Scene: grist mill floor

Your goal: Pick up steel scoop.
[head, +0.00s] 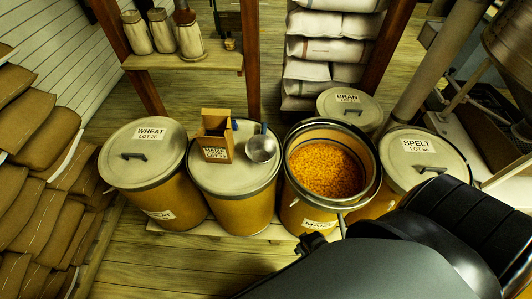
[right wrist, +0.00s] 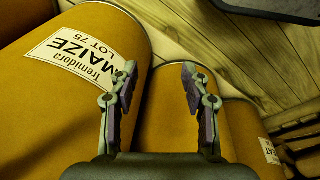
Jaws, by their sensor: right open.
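The steel scoop (head: 261,148) shows in the head view as a round shiny bowl with a blue handle pointing away. It lies on the lid of the second drum (head: 234,184) from the left, just right of an open-topped brown box (head: 215,138). My right gripper (right wrist: 158,76) is open and empty in the right wrist view, low in front of the drum sides. The scoop is outside that view. In the head view my right arm comes in from the bottom right and mostly hides its gripper, near the open maize drum (head: 301,209). My left gripper is not in view.
A closed wheat drum (head: 146,191) stands at left; spelt (head: 425,160) and bran (head: 349,109) drums stand right and behind. Stacked sacks line the left wall. Plank floor in front is clear.

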